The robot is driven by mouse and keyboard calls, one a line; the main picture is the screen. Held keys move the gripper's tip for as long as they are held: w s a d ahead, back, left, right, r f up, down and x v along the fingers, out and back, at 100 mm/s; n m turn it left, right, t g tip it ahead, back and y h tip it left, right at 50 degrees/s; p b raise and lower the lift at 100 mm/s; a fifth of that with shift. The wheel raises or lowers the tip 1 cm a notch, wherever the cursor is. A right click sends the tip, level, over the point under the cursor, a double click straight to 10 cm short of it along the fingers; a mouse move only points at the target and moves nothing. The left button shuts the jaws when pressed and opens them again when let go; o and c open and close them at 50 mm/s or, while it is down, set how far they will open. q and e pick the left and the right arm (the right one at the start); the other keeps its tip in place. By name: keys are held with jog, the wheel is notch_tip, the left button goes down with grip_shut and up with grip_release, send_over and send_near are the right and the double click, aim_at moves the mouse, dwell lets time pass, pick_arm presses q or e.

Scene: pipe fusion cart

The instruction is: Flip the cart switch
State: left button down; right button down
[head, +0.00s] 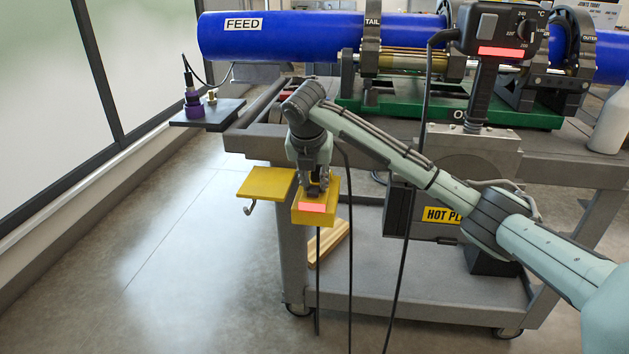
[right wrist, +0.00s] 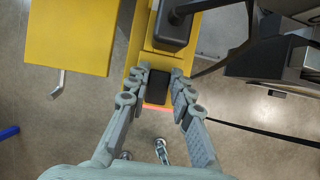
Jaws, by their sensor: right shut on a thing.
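The cart switch appears to be on a yellow box (head: 315,215) at the cart's left end. A red-lit strip glows on the box's front. In the right wrist view the yellow box (right wrist: 138,60) carries a small black switch piece (right wrist: 158,92) and a larger black block with a cable behind it. My right gripper (head: 318,184) points down onto the box top. Its fingers (right wrist: 161,76) are closed in on both sides of the small black piece, which partly hides between them. Whether the switch is on or off I cannot tell. My left gripper is out of view.
A yellow plate (head: 266,183) with a hook sits just left of the box. The grey cart (head: 430,293) carries a blue pipe (head: 300,36) in a clamp machine and a hot plate unit (head: 492,95). Black cables hang nearby. Floor at left is clear.

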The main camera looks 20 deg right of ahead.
jog(key=t+h, duration=0.1)
jog(key=t, duration=0.2)
jog(key=shift+s+a+h, duration=0.2)
jog(key=shift+s+h, duration=0.2)
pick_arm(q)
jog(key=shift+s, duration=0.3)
pick_arm(e)
jog(key=c, duration=1.4)
grip_release()
jog(key=shift+c, duration=0.2)
jog(key=shift+o, duration=0.6)
jog(key=shift+s+a+r, duration=0.1)
jog(key=shift+a+r, duration=0.05)
jog(key=shift+r, duration=0.1)
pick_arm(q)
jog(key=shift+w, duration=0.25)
pick_arm(e)
jog(key=v, duration=1.1)
jog(key=shift+r, duration=0.2)
